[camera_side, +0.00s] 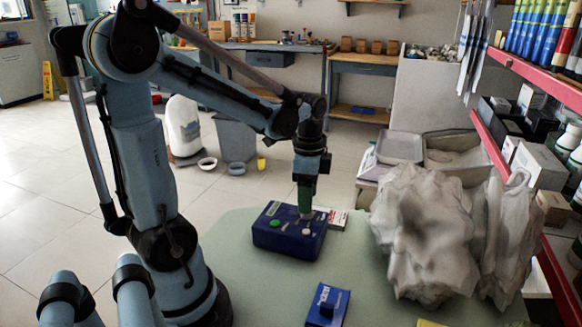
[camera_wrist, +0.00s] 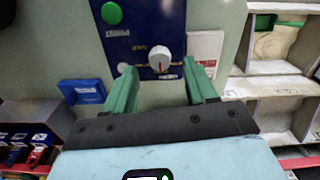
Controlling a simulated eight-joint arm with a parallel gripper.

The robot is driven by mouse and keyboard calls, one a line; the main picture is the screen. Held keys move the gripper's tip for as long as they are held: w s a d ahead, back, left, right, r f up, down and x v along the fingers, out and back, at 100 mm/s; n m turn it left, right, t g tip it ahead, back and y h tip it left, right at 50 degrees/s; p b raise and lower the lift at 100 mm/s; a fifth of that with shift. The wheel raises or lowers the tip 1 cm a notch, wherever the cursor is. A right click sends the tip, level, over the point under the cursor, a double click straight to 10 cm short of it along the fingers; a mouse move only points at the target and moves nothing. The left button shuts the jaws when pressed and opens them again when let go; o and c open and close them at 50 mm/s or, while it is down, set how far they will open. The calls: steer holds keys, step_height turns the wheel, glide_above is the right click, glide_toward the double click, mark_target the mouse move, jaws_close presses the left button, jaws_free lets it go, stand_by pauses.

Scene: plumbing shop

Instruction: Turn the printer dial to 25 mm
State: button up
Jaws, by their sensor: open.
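The printer is a dark blue box (camera_side: 268,236) on the pale green table in the side view. It also shows at the top of the wrist view (camera_wrist: 150,15). Its white dial (camera_wrist: 160,57) has a red pointer mark, and small labels sit around it, too small to read. A green button (camera_wrist: 111,13) is on the same face. My gripper (camera_wrist: 158,80) is open, its two green fingers apart, with the dial ahead of and between the fingertips. In the side view my gripper (camera_side: 306,212) points down just above the box, near the dial (camera_side: 307,231).
A blue box (camera_side: 327,304) lies on the table (camera_side: 235,290) in front of the printer. A white and red box (camera_side: 338,219) lies behind it. Large grey crumpled lumps (camera_side: 425,235) stand close on the right. The table left of the blue box is clear.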

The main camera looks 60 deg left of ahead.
step_height(320, 180, up, 9)
steer(key=shift+r, duration=0.15)
stand_by(0.4)
steer(key=d+f+n+t, duration=0.4)
steer(key=d+n+t, duration=0.3)
steer(key=d, duration=0.4)
steer(key=shift+s+d+f, duration=0.25)
steer(key=shift+d+f, duration=0.15)
stand_by(0.4)
